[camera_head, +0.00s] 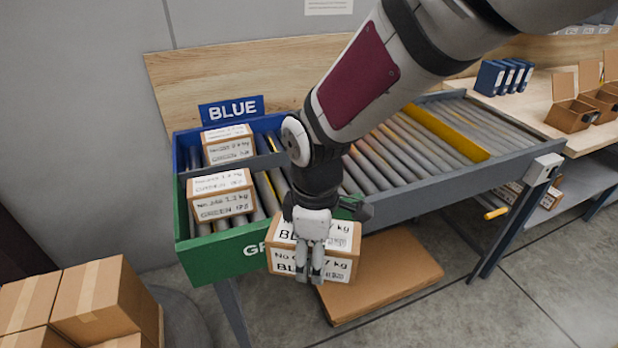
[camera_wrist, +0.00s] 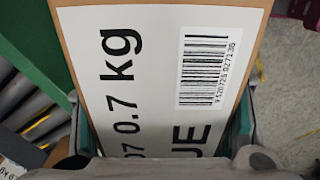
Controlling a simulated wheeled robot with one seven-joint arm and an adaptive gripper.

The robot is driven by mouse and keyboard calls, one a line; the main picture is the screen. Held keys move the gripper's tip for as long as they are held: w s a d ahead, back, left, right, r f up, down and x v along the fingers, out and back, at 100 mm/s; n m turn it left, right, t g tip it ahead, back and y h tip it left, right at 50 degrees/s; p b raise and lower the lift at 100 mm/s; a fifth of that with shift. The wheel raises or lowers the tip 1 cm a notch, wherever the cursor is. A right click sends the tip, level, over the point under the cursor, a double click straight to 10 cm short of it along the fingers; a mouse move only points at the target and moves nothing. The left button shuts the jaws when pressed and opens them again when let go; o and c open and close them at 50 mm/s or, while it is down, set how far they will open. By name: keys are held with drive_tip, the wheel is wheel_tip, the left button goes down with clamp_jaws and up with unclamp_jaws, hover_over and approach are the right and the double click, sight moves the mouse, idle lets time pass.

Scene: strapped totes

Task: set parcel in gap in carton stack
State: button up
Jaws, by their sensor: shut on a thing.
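My gripper (camera_head: 312,262) is shut on a brown parcel (camera_head: 343,268) with white labels and holds it in front of the green end of the conveyor, above the floor. Its label reads BLUE and 0.7 kg. In the wrist view the parcel (camera_wrist: 150,70) fills the middle, its printed label and barcode facing the camera, with a finger edge along its right side. The carton stack (camera_head: 105,295) of plain taped cartons stands at the lower left, cut off by the frame edge. I cannot make out a gap in it from here.
Two labelled parcels, one in the blue lane (camera_head: 228,145) and one in the green lane (camera_head: 221,196), sit on the roller conveyor (camera_head: 400,150). A flat brown board (camera_head: 385,275) lies on the floor beneath. Blue binders (camera_head: 500,77) and open boxes stand on a right-hand bench.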

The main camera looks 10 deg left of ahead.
drive_tip(key=w+d+f+m, duration=0.3)
drive_tip(key=d+m, duration=0.3)
drive_tip(key=d, duration=0.2)
drive_tip(key=w+d+f+m, duration=0.3)
drive_tip(key=d+m, duration=0.3)
drive_tip(key=d, duration=0.2)
drive_tip(key=w+d+f+m, duration=0.2)
drive_tip(key=w+d+m, duration=0.3)
drive_tip(key=d, duration=0.4)
drive_tip(key=shift+w+f+m, duration=0.3)
drive_tip(key=shift+f+m, duration=0.1)
